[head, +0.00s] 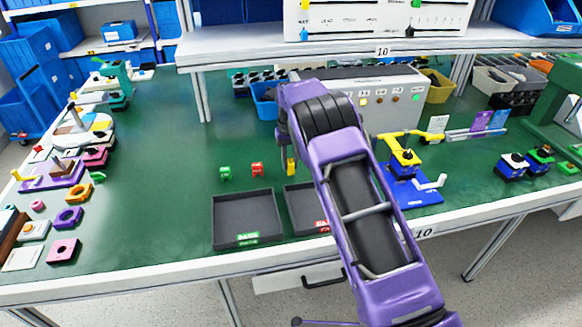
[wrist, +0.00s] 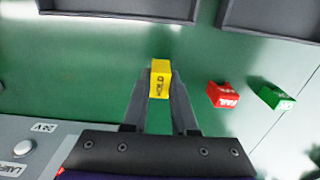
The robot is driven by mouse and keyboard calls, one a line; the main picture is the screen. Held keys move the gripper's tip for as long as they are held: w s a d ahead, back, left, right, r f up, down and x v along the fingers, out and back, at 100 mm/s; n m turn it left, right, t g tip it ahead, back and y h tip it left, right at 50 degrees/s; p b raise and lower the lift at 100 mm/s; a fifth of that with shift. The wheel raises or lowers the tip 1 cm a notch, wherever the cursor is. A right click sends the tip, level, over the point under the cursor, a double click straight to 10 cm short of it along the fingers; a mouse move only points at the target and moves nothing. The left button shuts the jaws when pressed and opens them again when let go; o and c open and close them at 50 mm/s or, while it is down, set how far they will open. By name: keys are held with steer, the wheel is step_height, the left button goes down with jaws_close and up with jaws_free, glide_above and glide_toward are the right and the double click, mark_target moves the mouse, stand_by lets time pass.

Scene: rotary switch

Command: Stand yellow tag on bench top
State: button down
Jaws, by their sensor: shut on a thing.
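The yellow tag (wrist: 160,79) carries the word HOLD and sits between the fingertips of my gripper (wrist: 161,90) in the wrist view. My gripper is shut on it. In the head view the yellow tag (head: 291,167) shows as a small upright yellow piece left of my purple arm, which hides my fingers. The green bench top (head: 180,200) lies below it. I cannot tell whether the tag touches the bench top.
A red FAIL tag (head: 257,169) and a green OK tag (head: 225,172) stand on the bench left of the yellow tag. Two dark trays lie toward the front edge, one at left (head: 243,220). A grey button box (head: 385,100) stands behind my arm.

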mark_target(290, 161)
steer(key=shift+f, duration=0.9)
steer(key=shift+f, duration=0.1)
steer(key=c, duration=0.7)
jaws_free()
step_height(290, 161, up, 12)
steer(key=shift+p, duration=0.4)
